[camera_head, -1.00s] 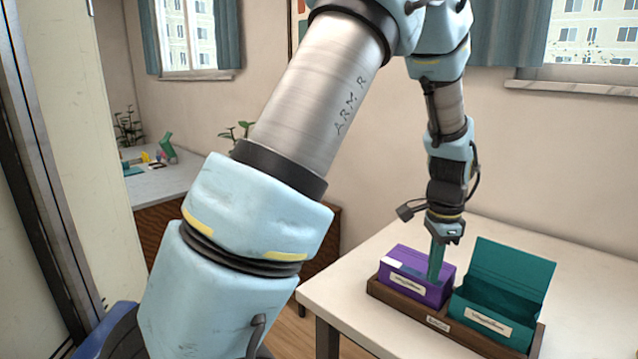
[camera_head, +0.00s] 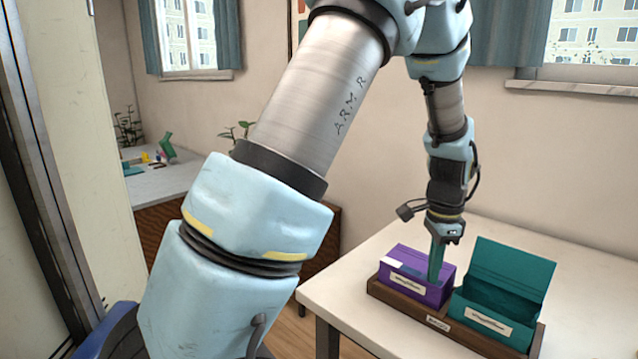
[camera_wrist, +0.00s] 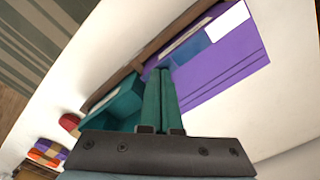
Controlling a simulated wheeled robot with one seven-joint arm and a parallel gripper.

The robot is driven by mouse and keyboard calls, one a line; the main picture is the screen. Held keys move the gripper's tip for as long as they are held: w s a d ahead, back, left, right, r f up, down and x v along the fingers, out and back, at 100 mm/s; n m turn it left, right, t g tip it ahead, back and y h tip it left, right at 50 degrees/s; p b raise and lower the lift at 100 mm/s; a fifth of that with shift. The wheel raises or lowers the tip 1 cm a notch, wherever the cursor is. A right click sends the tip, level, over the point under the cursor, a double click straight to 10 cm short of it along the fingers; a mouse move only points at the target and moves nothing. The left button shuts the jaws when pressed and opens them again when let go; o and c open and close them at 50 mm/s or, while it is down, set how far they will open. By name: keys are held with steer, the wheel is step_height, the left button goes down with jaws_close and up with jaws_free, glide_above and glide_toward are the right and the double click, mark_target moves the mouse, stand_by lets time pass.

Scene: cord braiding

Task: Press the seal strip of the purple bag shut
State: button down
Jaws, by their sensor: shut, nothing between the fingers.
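The purple bag (camera_head: 412,255) stands at the left of a wooden tray on the white table, with a small pale label on its front. Its top looks folded over, with a white patch and a blue patch near the front edge. The purple bag (camera_wrist: 232,62) also fills the upper right of the wrist view, with thin parallel lines across it. My gripper (camera_head: 434,278) points down with its teal fingers together and empty, at the right part of the purple bag. In the wrist view my gripper (camera_wrist: 160,72) overlaps the bag's near edge; whether it touches is unclear.
A teal box (camera_head: 510,268) with its lid raised stands right beside the purple bag in the wooden tray (camera_head: 437,322). The white table (camera_head: 335,285) is clear left of the tray. Red, purple and orange items (camera_wrist: 45,152) lie at the lower left of the wrist view.

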mark_target(411, 271)
steer(key=shift+s+a+f, duration=0.15)
steer(key=shift+f, duration=0.15)
steer(key=shift+r+p, duration=0.6)
steer(key=shift+w+a+r, duration=0.2)
steer(key=shift+w+a, duration=1.4)
steer(key=shift+w, duration=0.2)
steer(key=shift+f, duration=0.3)
steer(key=shift+r+p, duration=0.55)
steer(key=shift+r, duration=0.1)
steer(key=shift+w+a, duration=1.65)
steer(key=shift+a, duration=0.1)
